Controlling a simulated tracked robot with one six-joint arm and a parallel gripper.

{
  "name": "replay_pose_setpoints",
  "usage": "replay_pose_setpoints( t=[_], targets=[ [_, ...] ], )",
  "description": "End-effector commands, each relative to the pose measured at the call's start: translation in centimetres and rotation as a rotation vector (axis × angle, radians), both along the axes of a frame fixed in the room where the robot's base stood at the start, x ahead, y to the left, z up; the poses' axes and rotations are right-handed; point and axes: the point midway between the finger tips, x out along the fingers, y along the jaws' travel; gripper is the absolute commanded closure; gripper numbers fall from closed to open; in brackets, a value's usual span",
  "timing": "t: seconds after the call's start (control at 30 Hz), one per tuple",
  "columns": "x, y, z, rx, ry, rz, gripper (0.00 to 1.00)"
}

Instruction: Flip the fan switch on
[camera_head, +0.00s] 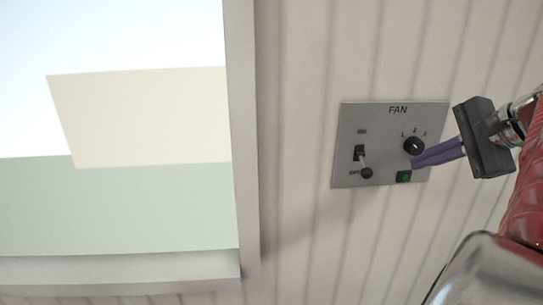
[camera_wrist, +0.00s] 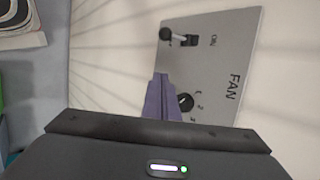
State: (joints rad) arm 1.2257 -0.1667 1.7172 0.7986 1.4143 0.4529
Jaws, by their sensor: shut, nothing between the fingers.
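The grey fan panel (camera_head: 345,130) is on the ribbed wall, labelled FAN at its top. Its toggle switch (camera_head: 362,160) has a black ball tip and points down toward the OFF label. The switch also shows at the top of the wrist view (camera_wrist: 182,38). A round black dial (camera_head: 413,146) marked with numbers and a small green light (camera_head: 404,177) sit on the panel's right half. My gripper (camera_head: 413,163) has purple fingers, shut and empty, in front of the panel between dial and green light, right of the switch. In the wrist view its fingertips (camera_wrist: 161,75) partly cover the panel's edge.
A large window (camera_head: 140,118) with a pale frame (camera_head: 240,130) fills the left side of the head view. The wall (camera_head: 300,60) between the frame and the panel is bare. Dark and green items (camera_wrist: 5,110) show at the wrist view's left edge.

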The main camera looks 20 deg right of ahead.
Motion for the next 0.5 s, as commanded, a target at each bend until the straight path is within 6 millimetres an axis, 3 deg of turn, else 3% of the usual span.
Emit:
replay_pose_setpoints(
  t=[0.3,0.5],
  targets=[
    [0.0,-0.1,-0.1,0.000,0.001,-0.003,1.00],
    [1.0,0.1,-1.1,0.001,0.001,0.000,1.00]
  ],
)
